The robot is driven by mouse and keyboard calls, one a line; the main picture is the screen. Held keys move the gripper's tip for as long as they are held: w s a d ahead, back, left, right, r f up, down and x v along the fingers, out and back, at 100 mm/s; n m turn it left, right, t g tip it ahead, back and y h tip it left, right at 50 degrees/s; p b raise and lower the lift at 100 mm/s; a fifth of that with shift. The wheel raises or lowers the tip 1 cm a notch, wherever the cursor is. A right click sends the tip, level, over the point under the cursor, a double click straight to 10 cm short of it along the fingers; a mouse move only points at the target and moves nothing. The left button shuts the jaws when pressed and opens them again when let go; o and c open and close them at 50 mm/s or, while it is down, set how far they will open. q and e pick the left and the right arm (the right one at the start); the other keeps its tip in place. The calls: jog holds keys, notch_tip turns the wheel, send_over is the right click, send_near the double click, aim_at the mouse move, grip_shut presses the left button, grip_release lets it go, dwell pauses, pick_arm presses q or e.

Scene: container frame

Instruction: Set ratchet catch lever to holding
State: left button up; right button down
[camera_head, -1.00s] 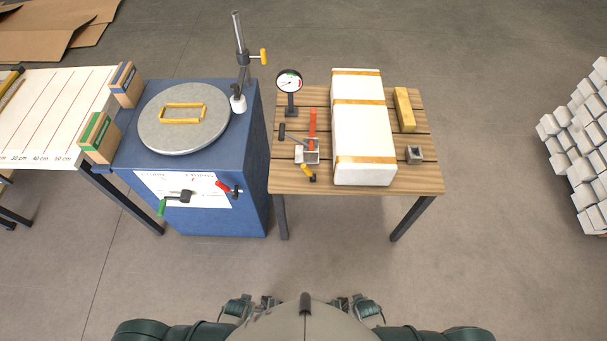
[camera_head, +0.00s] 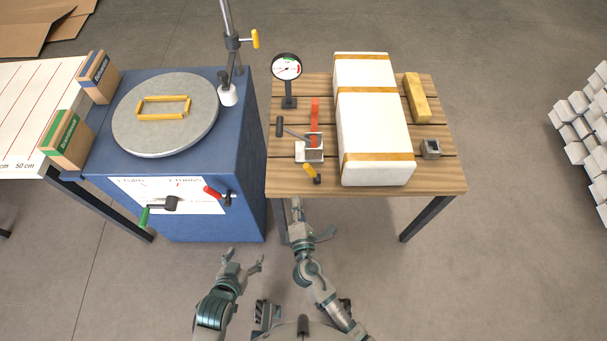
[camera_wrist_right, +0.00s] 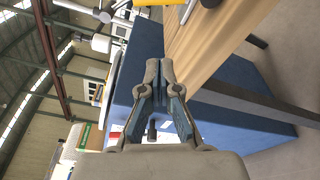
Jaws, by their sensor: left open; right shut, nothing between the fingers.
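A small metal ratchet (camera_head: 309,149) sits on the wooden table, with an orange-red strap (camera_head: 314,115) behind it. A grey lever with a dark grip (camera_head: 280,127) reaches out to its left. A short yellow-handled lever (camera_head: 311,172) sticks out at its front, slanting toward the table's front edge; its exact setting is too small to tell. My right gripper (camera_head: 296,204) is shut and empty at the table's front edge, apart from the ratchet; it also shows in the wrist view (camera_wrist_right: 160,65). My left gripper (camera_head: 243,259) is open and empty in front of the blue cabinet.
The wooden table (camera_head: 440,180) also holds a dial gauge (camera_head: 287,68), a white strapped block (camera_head: 375,125), a yellow bar (camera_head: 417,97) and a small metal block (camera_head: 431,149). The blue cabinet (camera_head: 240,200) stands left, with a red-handled lever (camera_head: 213,193) and a green-handled crank (camera_head: 145,216).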

aim_at(312, 173)
pick_arm(q)
jog(key=shift+a, duration=0.15)
pick_arm(e)
jog(key=shift+a, duration=0.15)
jog(key=w, duration=0.1)
jog(key=w+a, duration=0.1)
jog(key=w, duration=0.2)
jog(key=shift+w+a+f, duration=0.2)
jog(key=shift+w+a, duration=0.05)
jog(key=w, duration=0.1)
jog(key=w+b, duration=0.1)
jog(key=w, duration=0.3)
jog(key=shift+w+f, duration=0.2)
jog(key=shift+f, duration=0.05)
jog(key=d+r, duration=0.1)
jog(key=d+r+p, duration=0.1)
jog(key=d, duration=0.1)
jog(key=shift+s, duration=0.4)
jog(key=shift+d+f, duration=0.15)
pick_arm(q)
jog(key=shift+s+a+f+g, duration=0.4)
jog(key=shift+a, duration=0.05)
jog(key=shift+w+d, duration=0.15)
pick_arm(e)
jog(key=shift+d, duration=0.2)
